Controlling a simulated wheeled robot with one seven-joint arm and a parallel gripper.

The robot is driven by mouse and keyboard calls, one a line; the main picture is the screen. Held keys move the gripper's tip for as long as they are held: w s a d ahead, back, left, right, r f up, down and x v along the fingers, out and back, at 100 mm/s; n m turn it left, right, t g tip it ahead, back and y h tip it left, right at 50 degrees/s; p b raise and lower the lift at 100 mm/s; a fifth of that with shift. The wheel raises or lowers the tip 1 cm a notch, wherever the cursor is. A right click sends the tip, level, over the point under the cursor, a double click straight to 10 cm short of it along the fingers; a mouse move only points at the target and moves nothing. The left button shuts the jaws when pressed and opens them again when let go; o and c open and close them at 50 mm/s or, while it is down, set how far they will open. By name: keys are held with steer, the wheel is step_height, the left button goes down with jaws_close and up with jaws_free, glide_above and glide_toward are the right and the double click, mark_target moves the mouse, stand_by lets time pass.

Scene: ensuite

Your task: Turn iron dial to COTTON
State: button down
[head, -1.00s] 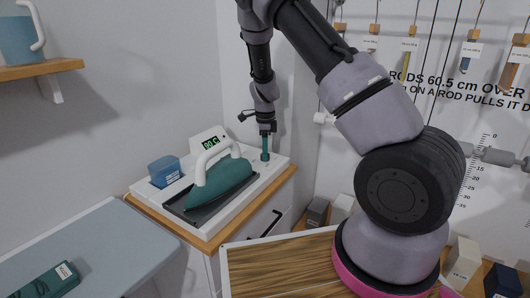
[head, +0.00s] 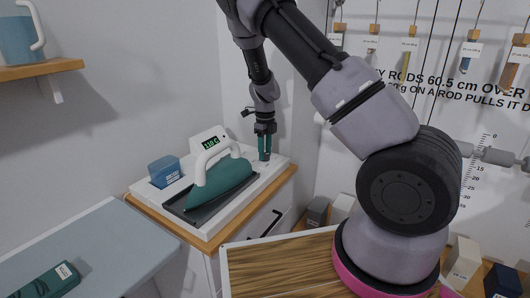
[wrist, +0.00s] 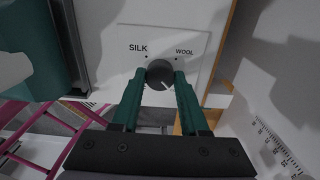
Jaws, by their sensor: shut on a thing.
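The dark round iron dial (wrist: 160,72) shows in the wrist view on a white panel, with SILK printed at its upper left and WOOL at its upper right. A short pale line on it points to the lower right. No COTTON label is readable. My gripper (wrist: 160,79) is shut on the dial, one teal finger on each side. In the head view my gripper (head: 264,156) points down at the right end of the white ironing station (head: 262,172), hiding the dial. The teal iron (head: 222,183) rests on its dark plate. The station's green display (head: 211,143) seems to read 110 C.
A blue container (head: 164,171) stands left of the iron. A grey-blue ironing board (head: 100,240) lies at the lower left. A wooden board (head: 280,263) lies in front of the cabinet. The wall rises close behind my gripper.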

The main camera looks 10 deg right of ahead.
stand_by(0.3)
steer(key=shift+c, duration=2.1)
jaws_free()
steer(key=shift+r, duration=0.1)
step_height(320, 180, up, 11)
steer(key=shift+f, duration=0.2)
steer(key=shift+r, duration=0.1)
